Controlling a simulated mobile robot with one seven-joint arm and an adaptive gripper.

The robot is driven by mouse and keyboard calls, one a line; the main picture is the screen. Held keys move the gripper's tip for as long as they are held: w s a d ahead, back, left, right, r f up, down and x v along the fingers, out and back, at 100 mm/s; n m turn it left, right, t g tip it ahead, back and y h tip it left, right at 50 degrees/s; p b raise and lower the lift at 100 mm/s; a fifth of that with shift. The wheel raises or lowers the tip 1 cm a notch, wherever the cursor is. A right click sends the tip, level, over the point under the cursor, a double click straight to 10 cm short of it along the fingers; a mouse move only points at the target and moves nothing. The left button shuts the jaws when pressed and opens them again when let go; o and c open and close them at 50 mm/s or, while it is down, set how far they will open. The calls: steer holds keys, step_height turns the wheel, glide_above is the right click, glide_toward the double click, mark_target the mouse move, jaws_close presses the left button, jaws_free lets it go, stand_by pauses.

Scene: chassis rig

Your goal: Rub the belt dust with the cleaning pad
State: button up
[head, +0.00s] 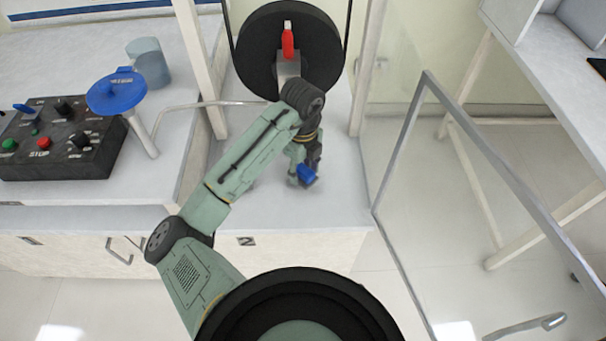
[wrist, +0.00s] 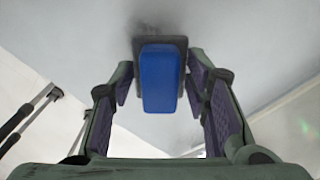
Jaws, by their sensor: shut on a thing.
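The cleaning pad has a blue grip block (wrist: 160,85) on a dark grey base. My gripper (wrist: 162,78) has its two fingers on either side of the blue block and is shut on it. In the head view the blue pad (head: 307,176) shows below my gripper (head: 302,165), low over the white bench top. The belt dust (wrist: 143,27) is a dark grey smudge on the pale surface around the pad's base. The pad covers part of it. I cannot tell whether the base touches the surface. In the head view the dust cannot be made out.
A black wheel (head: 250,75) with a red handle (head: 288,42) stands behind the arm. A control box (head: 62,150), a blue round-topped post (head: 117,92) and a grey-blue cup (head: 148,62) are at left. An open framed glass door (head: 470,190) stands at right.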

steer(key=shift+w+r, duration=0.2)
steer(key=shift+w, duration=1.7)
steer(key=shift+w+a+r, duration=0.15)
steer(key=shift+w+r, duration=0.2)
steer(key=shift+w, duration=0.2)
steer(key=shift+d+r+p, duration=0.25)
steer(key=shift+d+p, duration=0.15)
steer(key=shift+d, duration=0.2)
steer(key=shift+s+d+f, duration=0.25)
steer(key=shift+s+f, duration=0.05)
steer(key=shift+s, duration=0.4)
steer(key=shift+s+d, duration=0.15)
steer(key=shift+s, duration=0.2)
steer(key=shift+s+d, duration=0.4)
steer(key=shift+d, duration=0.05)
steer(key=shift+s+a+f, duration=0.1)
steer(key=shift+s+a, duration=0.1)
steer(key=shift+s, duration=0.3)
steer(key=shift+s+a+p, duration=0.15)
steer(key=shift+s+p, duration=0.1)
steer(key=shift+s, duration=0.45)
steer(key=shift+s+a+p, duration=0.1)
steer(key=shift+s+p, duration=0.15)
steer(key=shift+s, duration=0.4)
steer(key=shift+s+p, duration=0.4)
steer(key=shift+s, duration=1.25)
